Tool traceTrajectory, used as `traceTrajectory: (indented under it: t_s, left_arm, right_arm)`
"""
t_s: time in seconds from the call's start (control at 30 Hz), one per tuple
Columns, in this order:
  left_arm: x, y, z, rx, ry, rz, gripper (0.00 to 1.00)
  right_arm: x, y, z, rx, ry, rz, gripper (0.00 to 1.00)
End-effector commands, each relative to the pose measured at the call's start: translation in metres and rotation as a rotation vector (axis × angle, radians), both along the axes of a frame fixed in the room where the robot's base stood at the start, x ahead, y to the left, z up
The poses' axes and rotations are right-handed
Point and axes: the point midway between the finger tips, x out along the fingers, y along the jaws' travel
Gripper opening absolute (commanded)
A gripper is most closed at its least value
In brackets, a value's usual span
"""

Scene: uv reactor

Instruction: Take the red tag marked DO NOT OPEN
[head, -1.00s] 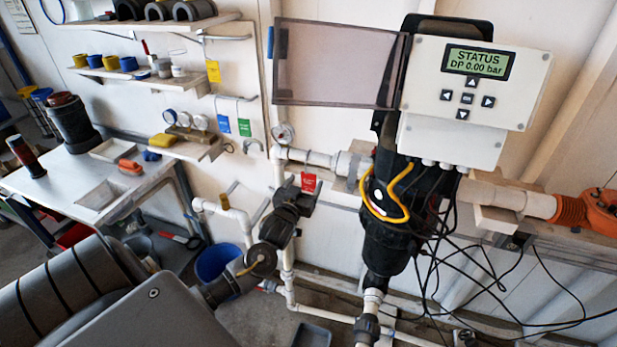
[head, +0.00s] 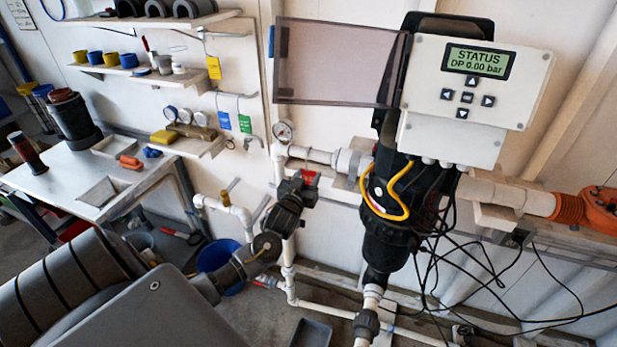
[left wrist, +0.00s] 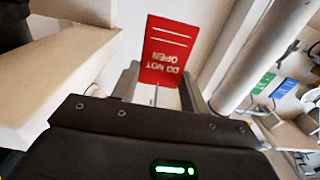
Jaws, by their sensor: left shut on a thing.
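The red tag (head: 309,177) shows in the head view as a small red patch just behind the tip of my left gripper (head: 299,187); most of it is hidden there. In the left wrist view the red tag (left wrist: 167,50) is seen close up, with "DO NOT OPEN" upside down. Its lower end is between the fingers of my left gripper (left wrist: 160,92), which is shut on it. The fingertips' contact is partly hidden. My right gripper is not in view.
White pipes with a pressure gauge (head: 283,131) stand close to my left gripper. The black filter housing (head: 388,230) and status panel (head: 475,95) are to the right. Blue (head: 224,121) and green (head: 245,124) tags hang left. A blue bucket (head: 220,258) is below.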

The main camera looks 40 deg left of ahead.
Motion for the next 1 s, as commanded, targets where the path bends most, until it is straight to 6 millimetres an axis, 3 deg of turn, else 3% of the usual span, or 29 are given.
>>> traceTrajectory:
  t_s: [0.27, 0.43, 1.0]
  left_arm:
    - [0.000, 0.000, 0.012, 0.000, -0.003, 0.000, 0.23]
    - [0.000, 0.000, 0.037, 0.000, -0.006, -0.001, 0.23]
    - [-0.134, -0.047, 0.032, -0.003, 0.001, -0.001, 0.23]
  right_arm:
    - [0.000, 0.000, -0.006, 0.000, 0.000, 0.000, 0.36]
    - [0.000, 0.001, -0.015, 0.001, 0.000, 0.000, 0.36]
    - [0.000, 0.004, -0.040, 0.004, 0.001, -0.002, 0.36]
